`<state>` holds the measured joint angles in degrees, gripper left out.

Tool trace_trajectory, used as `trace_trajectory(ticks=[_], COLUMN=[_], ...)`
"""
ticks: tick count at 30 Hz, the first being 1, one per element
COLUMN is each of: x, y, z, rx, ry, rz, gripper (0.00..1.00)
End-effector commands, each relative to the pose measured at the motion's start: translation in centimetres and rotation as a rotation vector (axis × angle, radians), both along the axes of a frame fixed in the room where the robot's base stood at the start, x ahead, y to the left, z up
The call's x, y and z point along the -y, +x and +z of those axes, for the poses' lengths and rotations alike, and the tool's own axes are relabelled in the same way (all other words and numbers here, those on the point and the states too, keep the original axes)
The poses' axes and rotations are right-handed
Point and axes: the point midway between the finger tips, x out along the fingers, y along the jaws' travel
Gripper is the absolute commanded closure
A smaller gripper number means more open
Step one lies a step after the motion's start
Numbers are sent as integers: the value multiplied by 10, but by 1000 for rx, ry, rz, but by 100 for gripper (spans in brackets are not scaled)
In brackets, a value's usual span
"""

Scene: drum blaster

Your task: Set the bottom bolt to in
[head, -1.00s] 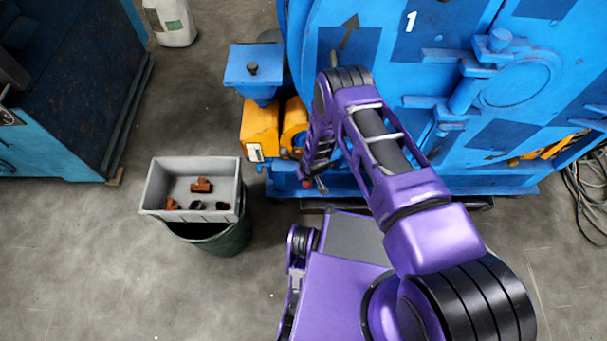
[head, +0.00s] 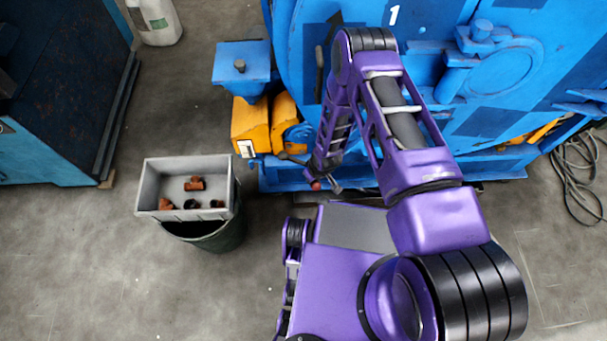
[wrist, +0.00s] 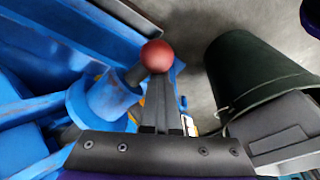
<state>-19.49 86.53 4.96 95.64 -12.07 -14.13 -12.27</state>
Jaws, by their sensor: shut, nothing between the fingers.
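The bottom bolt shows in the wrist view as a blue round housing (wrist: 100,100) with a dark rod ending in a red ball knob (wrist: 157,56). The red knob (head: 316,186) also shows in the head view, low at the front of the blue machine (head: 460,110). My gripper (wrist: 155,100) is shut and empty, its grey fingers together. In the wrist view the fingertips are just below the red knob, overlapping its lower edge; I cannot tell whether they touch. In the head view my arm hides much of the bolt area.
A dark green bin (head: 215,235) stands left of my arm, with a grey tray (head: 150,190) holding small parts on top. A yellow motor (head: 250,125) sits beside the machine. Cables (head: 575,190) lie on the floor at right. Floor at lower left is free.

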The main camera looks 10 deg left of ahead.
Motion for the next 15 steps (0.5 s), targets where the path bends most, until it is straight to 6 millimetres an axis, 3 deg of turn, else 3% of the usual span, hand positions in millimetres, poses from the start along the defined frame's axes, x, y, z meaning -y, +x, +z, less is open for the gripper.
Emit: trace_trajectory(ticks=[1, 6, 15], x=[11, 27, 46], y=[-7, -10, -10], z=[4, 18, 33], rx=[-13, -12, -13], ry=[-11, -12, -13], rz=[-3, -3, -5], gripper=[100, 100, 100])
